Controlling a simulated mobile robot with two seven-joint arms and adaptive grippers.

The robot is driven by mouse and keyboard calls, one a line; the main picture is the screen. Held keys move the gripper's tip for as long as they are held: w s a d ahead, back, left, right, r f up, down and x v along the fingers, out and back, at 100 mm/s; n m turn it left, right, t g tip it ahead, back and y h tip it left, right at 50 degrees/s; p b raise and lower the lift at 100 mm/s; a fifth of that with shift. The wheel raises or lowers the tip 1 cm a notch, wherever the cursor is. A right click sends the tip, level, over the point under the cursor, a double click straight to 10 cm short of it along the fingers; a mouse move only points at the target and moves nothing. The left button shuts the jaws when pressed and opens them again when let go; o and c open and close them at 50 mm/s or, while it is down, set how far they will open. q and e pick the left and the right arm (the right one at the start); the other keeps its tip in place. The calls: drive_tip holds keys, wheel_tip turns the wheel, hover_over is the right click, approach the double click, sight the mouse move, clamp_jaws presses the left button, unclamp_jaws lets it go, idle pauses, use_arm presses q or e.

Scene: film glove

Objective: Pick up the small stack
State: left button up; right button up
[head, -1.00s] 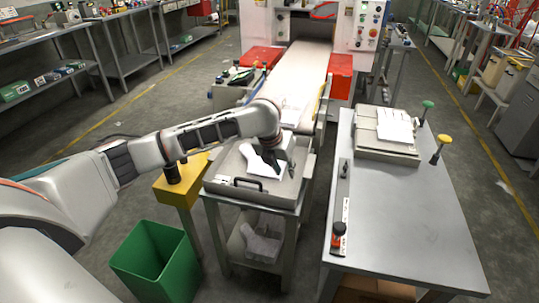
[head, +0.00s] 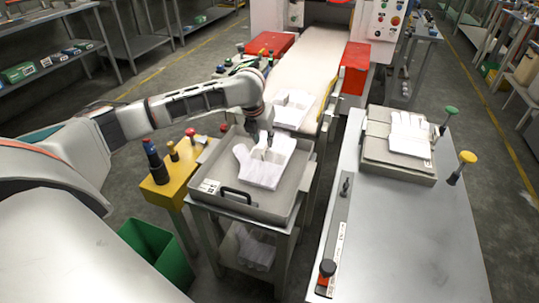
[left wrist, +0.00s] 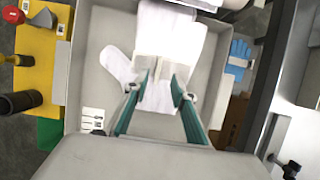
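A small stack of white gloves (head: 262,172) lies in a shallow grey tray (head: 222,196) on a stand in the head view. In the left wrist view the gloves (left wrist: 170,32) lie flat, with a pale band across them and a thumb sticking out to the left. My left gripper (head: 262,147) is over the stack, fingers pointing down. In the left wrist view its two teal fingers (left wrist: 162,90) are apart, with the stack beneath and between them. I cannot tell whether the tips touch it. My right gripper is not in view.
More white gloves lie on the conveyor (head: 318,62) behind the tray and on a grey block (head: 398,166) on the right table (head: 400,235). A yellow stand with knobs (head: 180,180) is left of the tray. A green bin (head: 155,250) stands below.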

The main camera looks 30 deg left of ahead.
sight(265, 148)
use_arm(q)
drive_tip(key=shift+s+x, duration=0.2)
drive_tip(key=shift+x, duration=0.75)
drive_tip(key=shift+w+f+b, duration=0.15)
drive_tip(key=shift+f+b, duration=0.15)
drive_tip(key=shift+b, duration=0.05)
drive_tip(key=b+x, duration=0.1)
drive_tip(key=x, duration=0.3)
drive_tip(key=shift+w+a+f+b, duration=0.2)
drive_tip(key=shift+b, duration=0.2)
drive_tip(key=shift+w, duration=0.1)
drive_tip(key=shift+r, duration=0.15)
drive_tip(key=c, duration=0.6)
clamp_jaws()
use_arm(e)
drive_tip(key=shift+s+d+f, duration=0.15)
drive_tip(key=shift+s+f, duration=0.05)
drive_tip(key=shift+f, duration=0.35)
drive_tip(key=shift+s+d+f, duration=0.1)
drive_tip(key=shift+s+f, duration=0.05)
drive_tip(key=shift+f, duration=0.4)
